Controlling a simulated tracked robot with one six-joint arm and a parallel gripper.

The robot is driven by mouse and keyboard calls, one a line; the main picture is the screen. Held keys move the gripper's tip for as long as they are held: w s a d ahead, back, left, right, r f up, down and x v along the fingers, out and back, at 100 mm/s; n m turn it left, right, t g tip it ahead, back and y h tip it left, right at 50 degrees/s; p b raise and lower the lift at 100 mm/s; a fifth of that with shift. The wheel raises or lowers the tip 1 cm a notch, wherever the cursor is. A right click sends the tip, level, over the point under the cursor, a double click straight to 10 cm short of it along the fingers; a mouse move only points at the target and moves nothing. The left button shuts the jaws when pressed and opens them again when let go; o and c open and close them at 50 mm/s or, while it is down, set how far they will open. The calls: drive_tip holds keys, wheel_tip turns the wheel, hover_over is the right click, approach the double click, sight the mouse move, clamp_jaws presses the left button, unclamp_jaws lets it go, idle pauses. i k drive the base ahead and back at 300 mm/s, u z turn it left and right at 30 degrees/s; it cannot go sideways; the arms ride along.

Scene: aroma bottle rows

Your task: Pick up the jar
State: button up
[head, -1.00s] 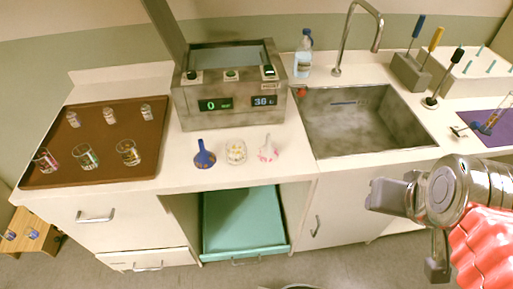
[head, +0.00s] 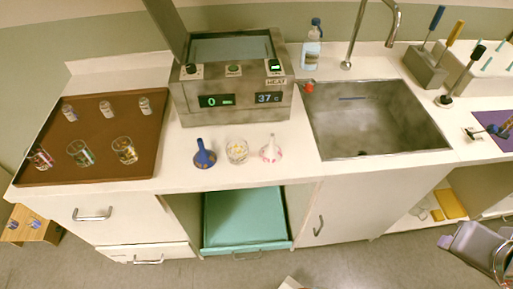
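A small clear glass jar (head: 237,152) with pale bits inside stands upright near the counter's front edge. It stands between a dark blue narrow-necked flask (head: 204,155) and a pink-and-white flask (head: 270,150). My gripper (head: 462,245) is only partly in view at the lower right corner, in front of the cabinets and well away from the jar. Its fingers are cut off or unclear, so I cannot tell whether it is open. Nothing is seen in it.
A brown tray (head: 62,164) at left holds several glasses and small bottles. A heating box (head: 231,85) stands behind the jar. The sink (head: 395,125) is at right, beside a water bottle (head: 312,48). A teal drawer (head: 245,217) is below the counter.

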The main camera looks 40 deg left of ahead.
sight(236, 149)
drive_tip(key=z, duration=0.15)
drive_tip(key=k, duration=1.15)
drive_tip(key=u, duration=2.1)
drive_tip(key=i, duration=0.95)
drive_tip(key=u, duration=0.05)
